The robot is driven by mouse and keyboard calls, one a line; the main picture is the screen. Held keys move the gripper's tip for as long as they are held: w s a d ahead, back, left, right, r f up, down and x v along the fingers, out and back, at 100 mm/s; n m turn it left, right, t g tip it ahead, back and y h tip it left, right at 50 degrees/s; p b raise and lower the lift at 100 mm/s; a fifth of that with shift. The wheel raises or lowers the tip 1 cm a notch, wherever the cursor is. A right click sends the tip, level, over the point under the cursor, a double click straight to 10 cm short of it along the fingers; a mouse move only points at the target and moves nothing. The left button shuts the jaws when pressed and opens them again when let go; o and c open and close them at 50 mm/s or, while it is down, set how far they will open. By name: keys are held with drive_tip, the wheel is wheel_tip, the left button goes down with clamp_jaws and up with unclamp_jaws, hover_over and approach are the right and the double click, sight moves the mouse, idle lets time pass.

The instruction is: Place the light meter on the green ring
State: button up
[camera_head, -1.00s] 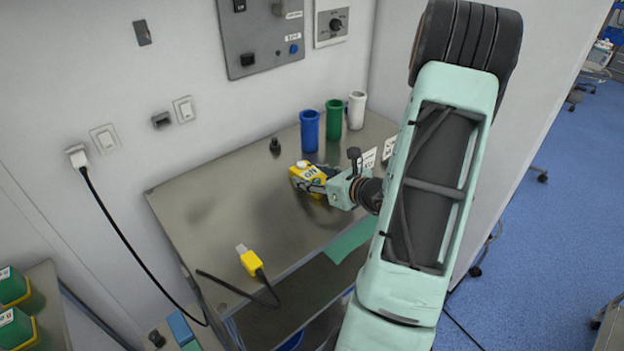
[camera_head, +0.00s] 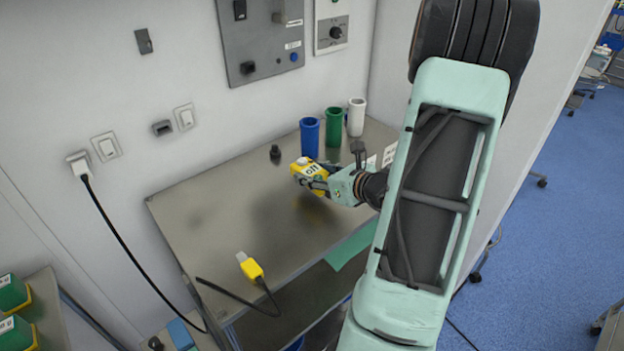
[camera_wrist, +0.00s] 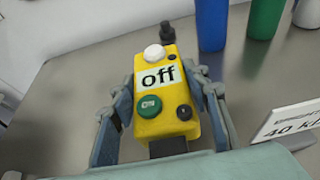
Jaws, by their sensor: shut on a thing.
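My gripper (camera_head: 318,185) is shut on a yellow box (camera_head: 305,170) over the far part of the metal table; I cannot tell whether the box touches the tabletop. In the wrist view the box (camera_wrist: 157,90) sits between my two fingers. It has a white knob on its far end, a label reading "off", a green round button and a small black knob. No marking names it as the light meter. I cannot make out a green ring on the table; part of the tabletop is hidden behind my arm.
Blue (camera_head: 309,138), green (camera_head: 334,128) and white (camera_head: 356,117) cups stand along the back of the table (camera_head: 230,200). A small black knob-like piece (camera_head: 275,153) stands left of them. A yellow plug with cable (camera_head: 250,268) lies at the front left. The left middle is clear.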

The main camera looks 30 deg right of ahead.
drive_tip(key=s+r, duration=0.1)
drive_tip(key=r, duration=0.1)
drive_tip(key=s+r, duration=0.1)
drive_tip(key=s, duration=0.1)
drive_tip(key=s+r+p, duration=0.1)
drive_tip(key=r, duration=0.1)
drive_tip(key=shift+s+a+r, duration=0.2)
drive_tip(key=shift+a+r, duration=0.1)
drive_tip(key=shift+a, duration=0.05)
drive_tip(key=s+a+r, duration=0.1)
drive_tip(key=s+r, duration=0.2)
drive_tip(key=s, duration=0.5)
drive_tip(key=shift+s+a+r+b, duration=0.15)
drive_tip(key=shift+s+a+b, duration=0.15)
drive_tip(key=shift+b, duration=0.1)
drive_tip(key=w+a+f+n+g+y, duration=0.25)
drive_tip(key=w+a+n+y, duration=0.35)
drive_tip(key=a, duration=0.5)
drive_tip(key=w+a+f+n+g+y, duration=0.2)
drive_tip(key=w+a+n+g+y, duration=0.1)
drive_tip(key=w+a, duration=0.55)
wheel_tip(320, 180, up, 7)
drive_tip(key=s+a+p, duration=0.1)
drive_tip(key=p, duration=1.2)
drive_tip(key=shift+s+a+p, duration=0.3)
drive_tip(key=shift+a, duration=0.1)
drive_tip(key=shift+d+f, duration=0.1)
drive_tip(key=shift+f, duration=0.05)
